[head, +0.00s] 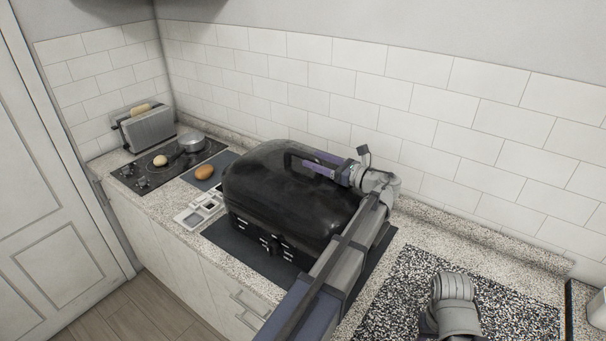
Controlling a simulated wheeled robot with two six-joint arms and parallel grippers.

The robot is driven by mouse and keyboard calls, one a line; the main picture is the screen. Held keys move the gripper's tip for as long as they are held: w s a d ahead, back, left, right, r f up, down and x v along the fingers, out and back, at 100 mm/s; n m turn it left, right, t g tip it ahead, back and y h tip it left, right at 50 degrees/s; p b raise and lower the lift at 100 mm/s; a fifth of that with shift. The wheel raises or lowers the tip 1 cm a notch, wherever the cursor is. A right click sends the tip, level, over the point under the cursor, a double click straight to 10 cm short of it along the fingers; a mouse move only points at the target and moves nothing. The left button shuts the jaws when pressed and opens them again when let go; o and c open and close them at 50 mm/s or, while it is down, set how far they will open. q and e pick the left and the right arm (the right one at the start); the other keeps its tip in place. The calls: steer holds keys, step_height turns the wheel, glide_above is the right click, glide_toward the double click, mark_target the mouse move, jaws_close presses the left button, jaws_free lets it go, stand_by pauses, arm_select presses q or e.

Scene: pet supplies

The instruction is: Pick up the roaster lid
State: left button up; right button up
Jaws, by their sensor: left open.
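The black roaster lid (265,190) sits closed on the roaster base (262,244), on a dark mat on the counter. The lid is domed and glossy. My left gripper (300,159) is over the top of the lid, its fingers pointing left at the lid's handle. Its jaws are open, with one finger on each side of the handle area; I cannot tell whether they touch it. My left forearm crosses in front and hides the lid's right side. My right gripper is not in view; a grey arm part of mine shows at the bottom right.
To the left are a toaster (147,127) with bread, a pot (191,142) on a dark cooktop, an egg (160,160), a brown potato-like item (205,172) and a small divided tray (199,209). A speckled mat (400,295) lies at right. The tiled wall stands close behind.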

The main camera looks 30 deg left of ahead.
arm_select(q)
steer(key=shift+w+a+r, duration=0.1)
steer(key=shift+w+a, duration=0.05)
steer(key=shift+a, duration=1.2)
steer(key=shift+w+a, duration=0.15)
steer(key=shift+a, duration=1.2)
steer(key=shift+c, duration=0.3)
jaws_close()
